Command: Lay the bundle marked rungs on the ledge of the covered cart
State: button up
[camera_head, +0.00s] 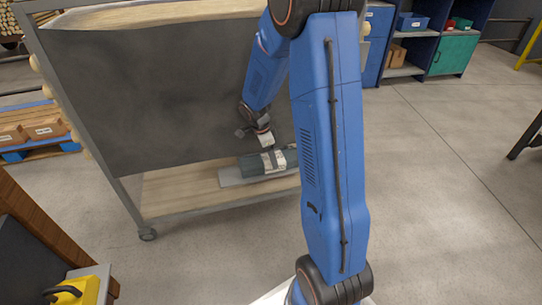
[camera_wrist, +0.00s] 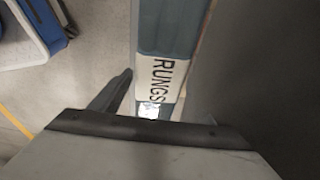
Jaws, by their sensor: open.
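The bundle (camera_head: 254,165) is dark grey-teal with a white band. My gripper (camera_head: 254,138) is open and empty, just above and behind the bundle in the head view. I cannot tell whether a finger touches it. One dark finger (camera_wrist: 118,88) shows left of the label in the wrist view; the other finger is not clear there.
The cart's dark cover (camera_head: 120,110) hangs close behind my gripper, above a wooden lower shelf (camera_head: 165,192). Blue shelving (camera_head: 405,45) stands at the back right.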

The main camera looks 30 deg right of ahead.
jog(key=s+a+r+n+t, duration=0.1)
jog(key=s+a+r+n, duration=0.25)
jog(key=r, duration=0.55)
jog(key=s+a+r+n, duration=0.2)
jog(key=s+a+r, duration=0.15)
jog(key=r, duration=0.55)
jog(key=s+a+r+n+t+y, duration=0.1)
jog(key=s+a+r+n, duration=0.1)
jog(key=s+n, duration=0.3)
jog(key=s+a+r+n+t+y, duration=0.1)
jog(key=s+n, duration=0.4)
jog(key=s, duration=0.5)
jog(key=s+a+r+n+t+y, duration=0.1)
jog(key=s+a+r+n, duration=0.2)
jog(key=s+a+n, duration=0.2)
jog(key=s, duration=0.3)
jog(key=shift+a+r+n+t, duration=0.2)
jog(key=shift+a+n+t, duration=0.15)
jog(key=shift+t, duration=0.05)
jog(key=shift+s, duration=0.1)
